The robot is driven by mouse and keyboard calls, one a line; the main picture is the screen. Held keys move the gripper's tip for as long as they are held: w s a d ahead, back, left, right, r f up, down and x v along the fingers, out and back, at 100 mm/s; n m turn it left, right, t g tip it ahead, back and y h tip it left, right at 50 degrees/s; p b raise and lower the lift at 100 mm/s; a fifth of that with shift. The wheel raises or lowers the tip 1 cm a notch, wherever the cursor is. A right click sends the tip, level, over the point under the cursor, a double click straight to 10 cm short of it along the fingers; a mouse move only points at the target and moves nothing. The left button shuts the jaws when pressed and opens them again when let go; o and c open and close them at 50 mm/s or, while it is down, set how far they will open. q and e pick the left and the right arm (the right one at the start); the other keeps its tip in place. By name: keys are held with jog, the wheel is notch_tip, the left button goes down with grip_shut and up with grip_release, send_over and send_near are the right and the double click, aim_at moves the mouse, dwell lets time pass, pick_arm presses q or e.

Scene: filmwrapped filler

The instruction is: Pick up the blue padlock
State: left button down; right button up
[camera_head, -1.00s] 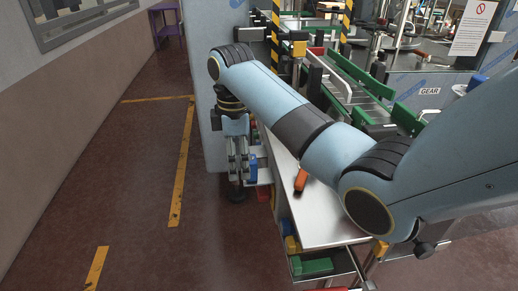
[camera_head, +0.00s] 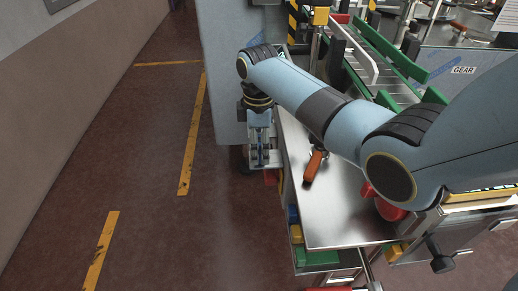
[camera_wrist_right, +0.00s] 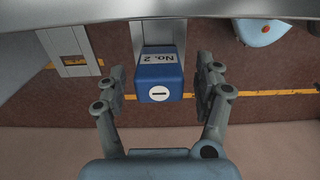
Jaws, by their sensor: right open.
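The blue padlock (camera_wrist_right: 159,76) is a block with a white "No. 2" label and a round white keyhole face. In the right wrist view it sits between the two fingers of my right gripper (camera_wrist_right: 161,88), with a visible gap on each side. The jaws are open. In the head view my right gripper (camera_head: 260,158) points down beside the left edge of the metal table, and I cannot make out the padlock there. The metal behind the padlock is partly seen; how it is held is unclear. My left gripper is not in view.
The metal table (camera_head: 335,215) carries an orange-handled tool (camera_head: 314,166) and a red round object (camera_head: 388,206). Green and yellow blocks (camera_head: 316,257) sit under its near end. A grey cabinet wall (camera_head: 228,80) stands behind the gripper. The floor to the left is open.

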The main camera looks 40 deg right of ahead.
notch_tip(320, 180, down, 3)
jog(key=shift+d+r, duration=0.1)
jog(key=shift+r, duration=0.05)
jog(key=shift+c, duration=1)
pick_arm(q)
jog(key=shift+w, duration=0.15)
pick_arm(e)
jog(key=c, duration=1.2)
jog(key=shift+o, duration=0.2)
jog(key=shift+r, duration=0.1)
